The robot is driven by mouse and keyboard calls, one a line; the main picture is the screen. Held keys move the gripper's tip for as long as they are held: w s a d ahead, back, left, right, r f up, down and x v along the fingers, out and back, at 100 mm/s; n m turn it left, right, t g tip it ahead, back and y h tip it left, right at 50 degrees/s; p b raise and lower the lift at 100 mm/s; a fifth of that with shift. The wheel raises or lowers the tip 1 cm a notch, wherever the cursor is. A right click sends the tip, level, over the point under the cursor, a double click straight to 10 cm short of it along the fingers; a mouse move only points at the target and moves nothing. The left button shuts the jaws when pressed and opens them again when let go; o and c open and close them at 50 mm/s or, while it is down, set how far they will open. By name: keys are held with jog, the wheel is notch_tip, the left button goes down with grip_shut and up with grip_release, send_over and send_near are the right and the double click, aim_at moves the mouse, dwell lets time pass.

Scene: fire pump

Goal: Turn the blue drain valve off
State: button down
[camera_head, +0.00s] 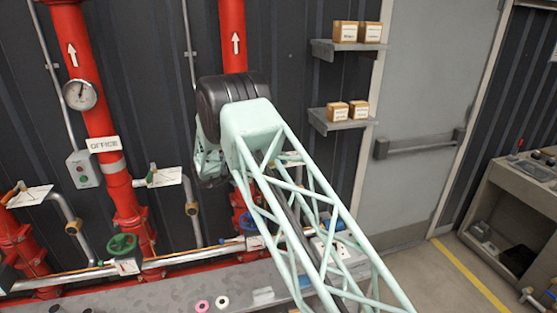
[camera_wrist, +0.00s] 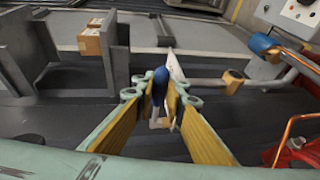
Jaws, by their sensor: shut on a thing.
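In the wrist view, my gripper (camera_wrist: 160,97) has its two yellow-padded fingers closed around a blue handle (camera_wrist: 160,77). The handle stands between the fingertips, and its blue end shows beyond them. I take it to be the lever of the blue drain valve. A white tag (camera_wrist: 175,66) is right beside it, and a pipe runs off to the right. The valve body is hidden by the fingers. In the head view, my arm's wrist and links cover the fingertips and the handle they hold.
A blue handwheel (camera_head: 247,222) and a green handwheel (camera_head: 122,245) sit low on the red pipes. Shelves with small boxes (camera_head: 343,114) are on the wall right of my arm. A grey door (camera_head: 415,110) and a workbench (camera_head: 510,195) stand further right.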

jog(key=c, duration=2.6)
grip_release()
jog(key=shift+a, duration=0.1)
jog(key=v, duration=1.2)
